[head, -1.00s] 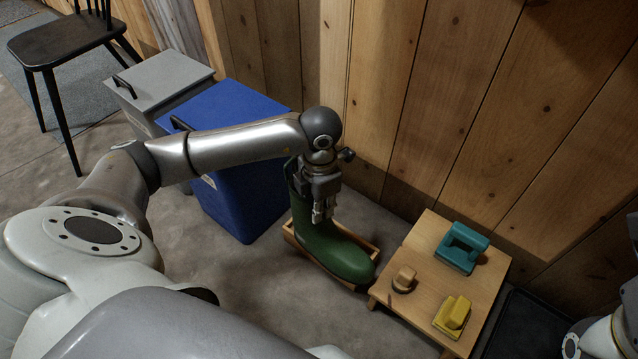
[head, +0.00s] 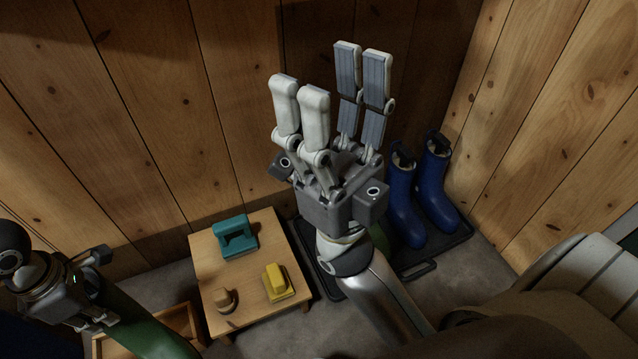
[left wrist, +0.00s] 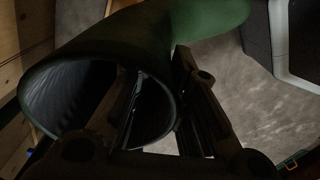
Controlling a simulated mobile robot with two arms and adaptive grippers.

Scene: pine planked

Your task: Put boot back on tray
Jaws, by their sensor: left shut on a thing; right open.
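A green boot (head: 150,335) is at the lower left of the head view, cut off by the frame edge. My left gripper (head: 95,322) is shut on the rim of its shaft. In the left wrist view the boot (left wrist: 215,20) shows its dark opening, with one finger inside and one outside the wall. The black tray (head: 418,270) lies on the floor at right, partly hidden by my right arm. A pair of blue boots stands on it, and a bit of green (head: 380,240) shows behind my arm. My right gripper (head: 330,75) is open, empty and raised before the wall.
A small wooden table (head: 208,262) stands between boot and tray, holding a teal item (head: 235,238), a yellow item (head: 278,283) and a small wooden item (head: 224,300). A wooden crate (head: 180,320) is by the green boot. Plank walls close the back and right.

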